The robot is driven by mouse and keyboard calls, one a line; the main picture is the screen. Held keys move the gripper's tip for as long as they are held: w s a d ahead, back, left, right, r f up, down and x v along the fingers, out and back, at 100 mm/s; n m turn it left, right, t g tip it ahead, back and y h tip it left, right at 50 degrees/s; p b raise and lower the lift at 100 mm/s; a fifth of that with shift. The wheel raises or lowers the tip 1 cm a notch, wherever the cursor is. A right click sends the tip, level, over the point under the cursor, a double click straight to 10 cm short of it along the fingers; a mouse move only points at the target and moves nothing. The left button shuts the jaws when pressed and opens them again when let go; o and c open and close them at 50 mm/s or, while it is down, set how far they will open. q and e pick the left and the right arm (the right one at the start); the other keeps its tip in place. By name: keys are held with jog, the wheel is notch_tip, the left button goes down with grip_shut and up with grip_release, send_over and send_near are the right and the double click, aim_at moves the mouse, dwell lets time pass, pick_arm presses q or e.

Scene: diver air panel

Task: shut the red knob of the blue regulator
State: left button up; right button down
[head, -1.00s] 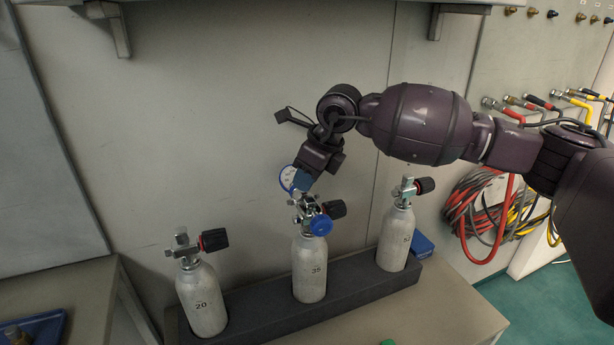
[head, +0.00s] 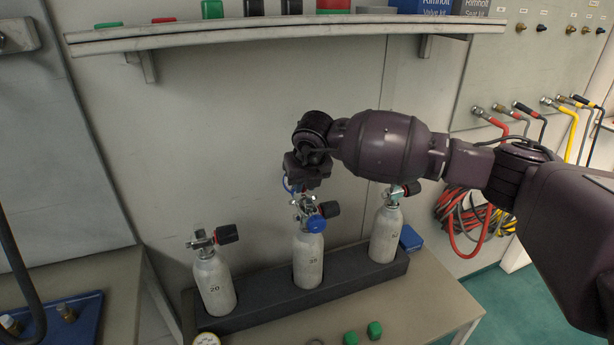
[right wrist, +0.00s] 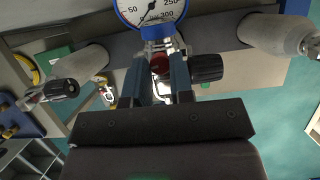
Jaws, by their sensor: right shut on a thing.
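The blue regulator (head: 316,224) sits on the valve of the middle cylinder (head: 308,262), which stands upright. Its round white gauge with a blue rim (right wrist: 152,10) shows at the top of the right wrist view. The red knob (right wrist: 159,64) lies between the two fingers of my right gripper (right wrist: 162,78), below the gauge. The gripper is shut on it. In the head view my right gripper (head: 303,184) comes down from above onto the regulator and hides the red knob and most of the gauge. My left gripper is not in view.
Cylinders stand left (head: 214,286) and right (head: 386,234) in the dark rack (head: 262,290). A black valve knob (right wrist: 207,68) is close beside my right finger. A shelf (head: 280,32) runs above. Green parts (head: 374,330) lie on the front of the bench.

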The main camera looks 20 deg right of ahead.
jog(key=m, duration=0.1)
jog(key=m+h+p, duration=0.1)
jog(key=m, duration=0.1)
jog(key=shift+a+r+m+p, duration=0.2)
jog(key=shift+a+m+p, duration=0.05)
jog(key=shift+m+p, duration=0.15)
jog(key=m+h, duration=0.1)
jog(key=m+p, duration=0.1)
jog(key=m, duration=0.1)
jog(key=shift+w+a+m+g+h, duration=0.1)
jog(key=shift+w+m+g+h, duration=0.05)
jog(key=shift+m+g+h, duration=0.2)
jog(key=m+h, duration=0.1)
jog(key=m, duration=0.1)
jog(key=shift+f+m+g+p, duration=0.1)
jog(key=shift+m+g+p, duration=0.25)
jog(key=m+g, duration=0.1)
jog(key=m, duration=0.1)
jog(key=m+g+p, duration=0.1)
jog(key=m, duration=0.2)
jog(key=shift+w+a+h, duration=0.15)
jog(key=shift+w+h, duration=0.05)
jog(key=shift+h, duration=0.05)
jog(key=m+g, duration=0.1)
jog(key=m, duration=0.2)
jog(key=shift+w+m, duration=0.1)
jog(key=shift+m, duration=0.5)
jog(key=shift+g, duration=0.3)
jog(key=c, duration=1)
grip_release()
